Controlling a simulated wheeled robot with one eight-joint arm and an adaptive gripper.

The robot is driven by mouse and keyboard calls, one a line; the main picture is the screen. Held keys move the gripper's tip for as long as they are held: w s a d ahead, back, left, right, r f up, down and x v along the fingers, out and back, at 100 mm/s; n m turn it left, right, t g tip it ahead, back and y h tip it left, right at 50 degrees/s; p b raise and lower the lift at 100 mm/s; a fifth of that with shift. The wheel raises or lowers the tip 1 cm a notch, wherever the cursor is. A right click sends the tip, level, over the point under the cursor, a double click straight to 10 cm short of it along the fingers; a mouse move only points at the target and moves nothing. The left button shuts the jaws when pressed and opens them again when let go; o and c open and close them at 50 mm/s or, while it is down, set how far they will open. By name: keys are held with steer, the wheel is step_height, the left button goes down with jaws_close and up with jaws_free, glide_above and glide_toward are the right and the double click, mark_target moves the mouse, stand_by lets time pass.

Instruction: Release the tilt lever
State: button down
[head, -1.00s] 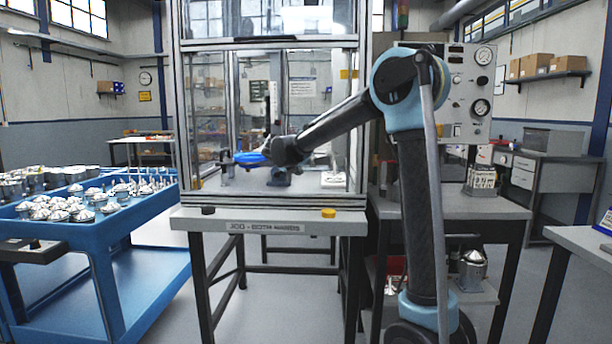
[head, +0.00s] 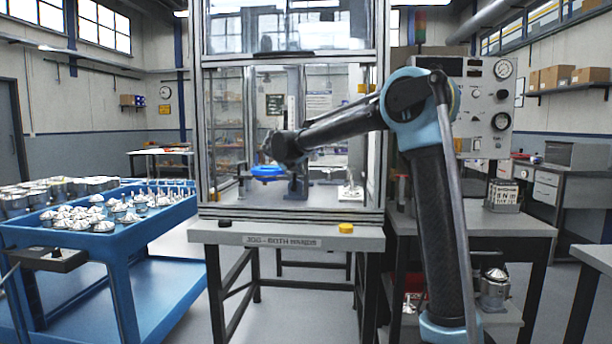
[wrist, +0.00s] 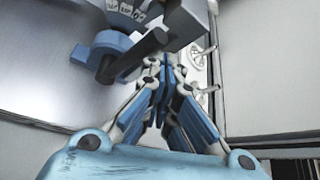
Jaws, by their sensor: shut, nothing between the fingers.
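In the wrist view a dark cylindrical lever (wrist: 136,58) runs diagonally from a blue-grey pivot clamp (wrist: 100,50), just beyond my fingers. A dial plate with printed numbers (wrist: 128,10) sits above it. My gripper (wrist: 162,72) is shut and empty, its fingertips just below and right of the lever's upper end. I cannot tell whether they touch it.
The cell's metal frame posts (head: 375,120) and glass panels stand close around my arm. A yellow button (head: 346,228) and a black button sit on the bench's front edge. A blue cart (head: 105,240) with metal housings stands left; a gauge panel (head: 488,105) stands right.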

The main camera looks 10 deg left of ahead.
steer(key=shift+a+r, duration=0.15)
steer(key=shift+a, duration=0.5)
steer(key=shift+a, duration=0.15)
